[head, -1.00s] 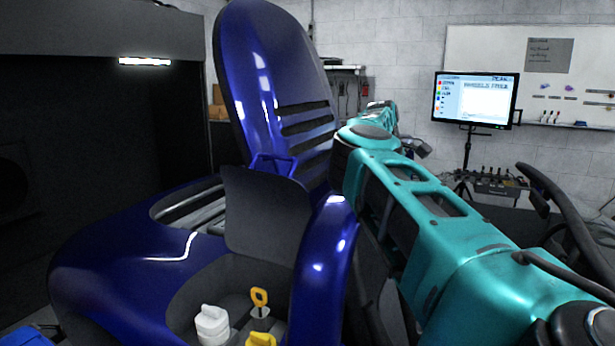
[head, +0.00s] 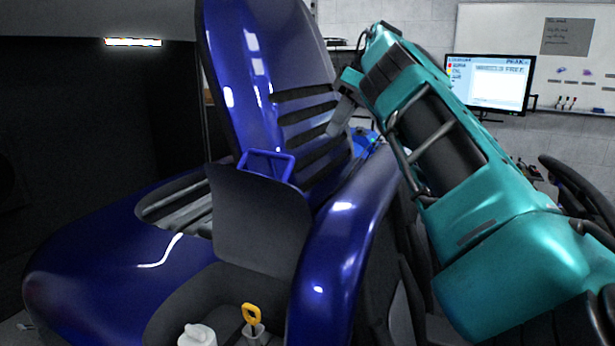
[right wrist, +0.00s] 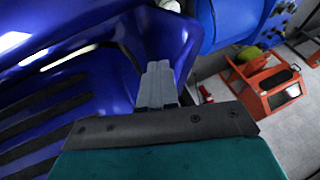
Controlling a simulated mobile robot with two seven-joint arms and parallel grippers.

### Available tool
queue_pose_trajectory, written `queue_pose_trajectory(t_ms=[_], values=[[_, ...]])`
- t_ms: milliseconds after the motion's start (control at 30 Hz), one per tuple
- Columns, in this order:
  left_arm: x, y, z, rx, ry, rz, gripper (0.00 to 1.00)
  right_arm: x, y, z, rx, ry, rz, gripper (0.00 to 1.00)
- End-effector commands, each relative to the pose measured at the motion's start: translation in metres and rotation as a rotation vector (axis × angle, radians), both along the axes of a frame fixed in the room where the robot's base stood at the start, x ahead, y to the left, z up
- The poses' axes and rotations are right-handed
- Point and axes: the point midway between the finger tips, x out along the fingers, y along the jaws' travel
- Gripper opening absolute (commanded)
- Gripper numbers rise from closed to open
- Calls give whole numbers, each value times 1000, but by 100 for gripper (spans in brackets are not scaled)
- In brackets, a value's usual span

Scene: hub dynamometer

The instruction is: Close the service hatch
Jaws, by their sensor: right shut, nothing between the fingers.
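A dark grey flap (head: 258,225) with a blue handle (head: 266,165) on its top edge stands upright in the head view; it looks like the service hatch, open. In front of it is an open bay (head: 180,308) in the blue car body, with a white cap (head: 197,335) and a yellow-handled dipstick (head: 251,313). My right gripper (head: 338,118) is to the right of and above the flap, beside the slotted blue panel, apart from the handle. Its grey fingers (right wrist: 157,68) are shut and empty in the right wrist view. My left gripper is not in view.
A tall slotted blue panel (head: 265,70) rises behind the flap. A curved blue fender (head: 345,240) lies right of the bay. A monitor (head: 487,83) and whiteboard (head: 590,70) are at the back right. An orange cart (right wrist: 266,88) stands on the floor in the wrist view.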

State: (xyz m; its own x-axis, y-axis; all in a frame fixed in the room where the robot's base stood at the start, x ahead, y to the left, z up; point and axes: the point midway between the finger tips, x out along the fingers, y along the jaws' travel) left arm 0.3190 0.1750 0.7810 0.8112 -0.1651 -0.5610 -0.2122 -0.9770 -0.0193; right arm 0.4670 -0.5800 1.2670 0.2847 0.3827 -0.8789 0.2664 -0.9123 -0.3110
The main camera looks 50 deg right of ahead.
Motion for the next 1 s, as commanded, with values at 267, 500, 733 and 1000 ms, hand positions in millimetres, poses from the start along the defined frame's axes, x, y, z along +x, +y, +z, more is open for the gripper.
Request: queue_pose_trajectory(t_ms=[267, 500, 733, 1000], values=[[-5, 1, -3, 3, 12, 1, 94, 7, 10, -21, 1, 5, -1, 0], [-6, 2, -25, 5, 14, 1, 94, 22, 31, -73, 0, 5, 1, 0], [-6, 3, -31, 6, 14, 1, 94, 27, 50, -96, -1, 2, -1, 0], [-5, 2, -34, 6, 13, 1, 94, 25, 67, -107, -1, 2, -1, 0]])
